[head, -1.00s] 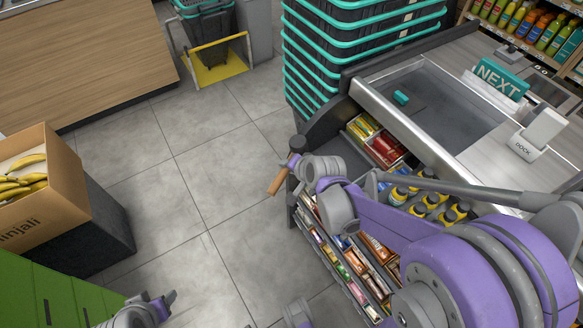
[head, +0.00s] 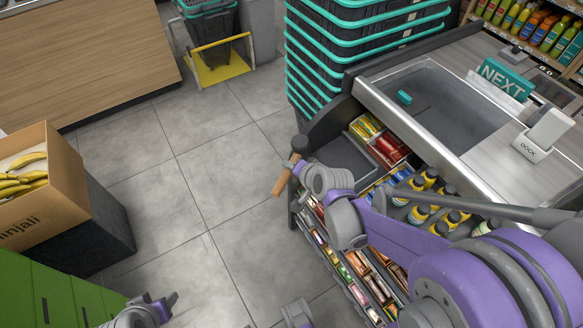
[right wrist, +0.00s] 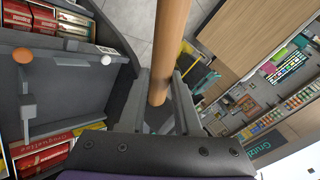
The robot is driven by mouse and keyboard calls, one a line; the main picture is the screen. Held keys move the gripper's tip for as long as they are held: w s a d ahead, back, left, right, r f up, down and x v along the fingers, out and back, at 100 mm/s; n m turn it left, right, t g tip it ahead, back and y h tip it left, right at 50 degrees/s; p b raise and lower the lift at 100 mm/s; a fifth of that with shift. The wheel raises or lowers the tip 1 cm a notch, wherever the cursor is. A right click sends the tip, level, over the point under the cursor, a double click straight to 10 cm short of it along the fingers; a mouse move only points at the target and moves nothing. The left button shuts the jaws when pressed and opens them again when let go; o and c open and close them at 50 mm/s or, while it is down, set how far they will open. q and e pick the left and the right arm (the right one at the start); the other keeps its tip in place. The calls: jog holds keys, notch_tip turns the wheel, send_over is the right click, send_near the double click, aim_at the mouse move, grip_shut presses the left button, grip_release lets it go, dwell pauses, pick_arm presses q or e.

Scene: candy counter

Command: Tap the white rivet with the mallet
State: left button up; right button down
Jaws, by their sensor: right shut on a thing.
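My right gripper (head: 298,167) is shut on the handle beside the counter's left end. In the right wrist view the handle (right wrist: 170,45) runs up between the fingers (right wrist: 160,100); the mallet's head is out of that view. The white rivet (right wrist: 106,60) is on a grey panel (right wrist: 75,85) left of the handle, apart from it. My left gripper (head: 165,302) is at the bottom left, away from the counter; its jaw opening is unclear.
The counter's candy shelves (head: 345,262) and several yellow bottles (head: 420,213) lie under my right arm. Stacked baskets (head: 325,60) stand behind. An orange rivet (right wrist: 22,55) is also on the panel. The floor (head: 190,180) left of the counter is clear.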

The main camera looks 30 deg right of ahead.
dwell(0.3)
notch_tip(320, 180, down, 13)
jog(key=d+b, duration=0.2)
jog(key=b, duration=0.8)
jog(key=r+p, duration=0.3)
jog(key=r, duration=0.1)
jog(key=a+r+p, duration=0.1)
jog(key=r+p, duration=0.2)
jog(key=r, duration=0.1)
jog(key=r+p, duration=0.3)
jog(key=shift+a+r, duration=0.35)
jog(key=shift+r, duration=0.05)
jog(key=shift+a+r+p, duration=0.2)
jog(key=shift+r+p, duration=0.6)
jog(key=shift+r, duration=0.2)
jog(key=shift+a+r+p, duration=0.15)
jog(key=shift+r+p, duration=0.65)
jog(key=shift+r, duration=0.15)
